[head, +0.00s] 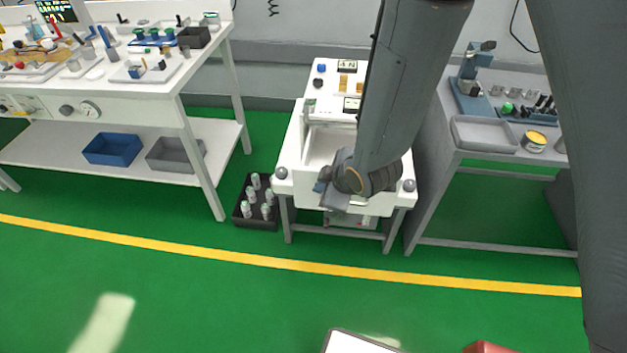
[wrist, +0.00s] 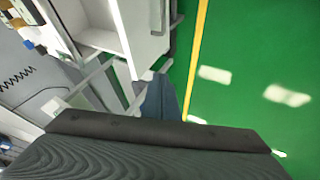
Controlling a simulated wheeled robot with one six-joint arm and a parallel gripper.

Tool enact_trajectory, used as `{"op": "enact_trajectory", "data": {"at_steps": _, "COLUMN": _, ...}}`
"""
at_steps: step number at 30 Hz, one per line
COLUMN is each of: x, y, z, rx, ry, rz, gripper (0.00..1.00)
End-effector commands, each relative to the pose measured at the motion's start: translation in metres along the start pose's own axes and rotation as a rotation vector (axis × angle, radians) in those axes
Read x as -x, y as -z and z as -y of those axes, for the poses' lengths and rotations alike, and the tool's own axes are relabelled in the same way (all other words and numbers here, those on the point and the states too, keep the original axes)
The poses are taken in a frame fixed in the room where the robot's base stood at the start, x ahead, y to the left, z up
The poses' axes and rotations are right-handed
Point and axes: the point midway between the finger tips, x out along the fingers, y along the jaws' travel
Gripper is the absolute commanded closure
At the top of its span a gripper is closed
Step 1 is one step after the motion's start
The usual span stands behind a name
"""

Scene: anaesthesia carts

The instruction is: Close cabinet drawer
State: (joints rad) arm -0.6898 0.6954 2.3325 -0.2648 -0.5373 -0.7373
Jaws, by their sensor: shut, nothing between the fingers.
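The white cabinet (head: 292,155) stands at the centre of the head view. Its drawer (head: 320,147) shows as a white open box whose inside I can see; my arm covers its right part, so how far it is out is hard to tell. In the wrist view the white open box (wrist: 98,38) is at the upper left, beside a white front with a handle. My gripper (head: 335,195) is at the cabinet's front side, low against it, shut and empty. I cannot tell whether it touches the drawer. Its fingers (wrist: 160,98) show small in the wrist view.
A white workbench (head: 205,60) with tools stands at left, with a blue bin (head: 112,149) on its lower shelf. A black crate of bottles (head: 256,218) is on the floor left of the cabinet. A grey table (head: 490,160) stands close at right. The green floor in front is mostly clear.

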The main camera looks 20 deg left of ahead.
Motion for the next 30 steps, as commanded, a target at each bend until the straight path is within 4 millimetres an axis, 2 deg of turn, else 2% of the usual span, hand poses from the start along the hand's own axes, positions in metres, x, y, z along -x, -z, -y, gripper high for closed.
{"op": "enact_trajectory", "data": {"at_steps": 19, "x": -0.092, "y": -0.001, "z": 0.001, "rx": -0.004, "ry": 0.002, "rz": 0.004, "gripper": 1.0}}
{"op": "enact_trajectory", "data": {"at_steps": 24, "x": -0.102, "y": -0.001, "z": -0.023, "rx": -0.005, "ry": -0.002, "rz": 0.003, "gripper": 1.0}}
{"op": "enact_trajectory", "data": {"at_steps": 30, "x": -0.109, "y": -0.001, "z": -0.034, "rx": -0.004, "ry": 0.001, "rz": 0.003, "gripper": 1.0}}
